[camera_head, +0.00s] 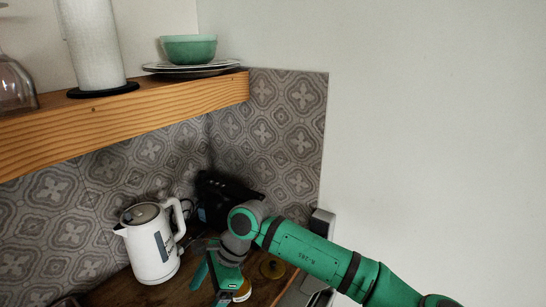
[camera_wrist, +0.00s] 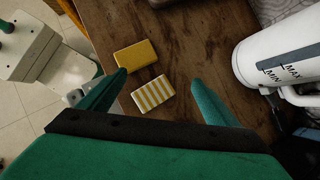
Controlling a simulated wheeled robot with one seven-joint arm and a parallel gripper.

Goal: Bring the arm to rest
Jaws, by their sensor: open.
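My gripper (camera_head: 211,286) hangs low over the wooden counter at the end of my green arm, which reaches in from the lower right in the head view. In the wrist view my gripper (camera_wrist: 158,78) has its two teal fingers wide apart. A plain yellow block (camera_wrist: 135,56) lies on the counter by the left fingertip. A yellow-and-white striped block (camera_wrist: 153,94) lies between the fingers as seen from the wrist. Nothing is held. The gap between fingers and counter is hard to judge.
A white kettle (camera_head: 150,252) stands left of my gripper; it also shows in the wrist view (camera_wrist: 275,55). A black appliance (camera_head: 222,193) sits at the back corner. A wooden shelf (camera_head: 150,113) with a paper roll (camera_head: 92,45) and green bowl (camera_head: 188,49) hangs above. The right wall is bare.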

